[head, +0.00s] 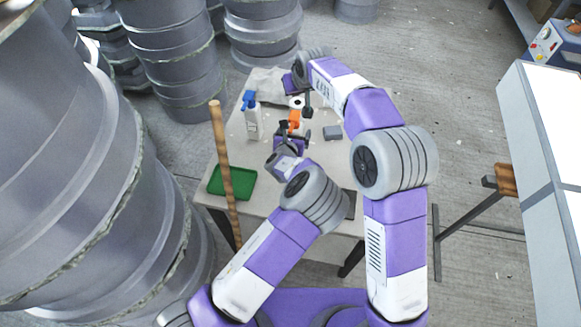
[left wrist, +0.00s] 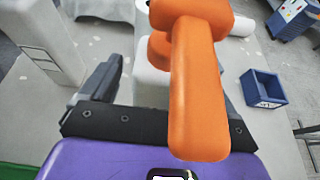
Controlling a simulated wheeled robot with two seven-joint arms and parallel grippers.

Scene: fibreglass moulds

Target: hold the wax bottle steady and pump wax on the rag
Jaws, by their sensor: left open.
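The wax bottle's orange pump head (head: 294,119) shows near the middle of the table, just beyond my left gripper. In the left wrist view the orange pump (left wrist: 200,85) is large and close, its spout towards the camera. Part of a white body (left wrist: 150,88) shows behind it. My left gripper (head: 292,138) is open, its fingers on either side of the pump; the right finger is mostly hidden behind the spout. My right gripper (head: 307,103) hangs above and beyond the pump, apart from it; its jaws are too small to judge. A pale crumpled cloth, likely the rag (head: 266,82), lies at the far edge.
A white bottle with blue top (head: 252,120) stands to the left. A green tray (head: 232,183) lies front left, by an upright wooden stick (head: 222,150). A small blue-grey box (head: 332,132) and a white roll (head: 297,101) are near. Large grey moulds (head: 178,55) crowd the left.

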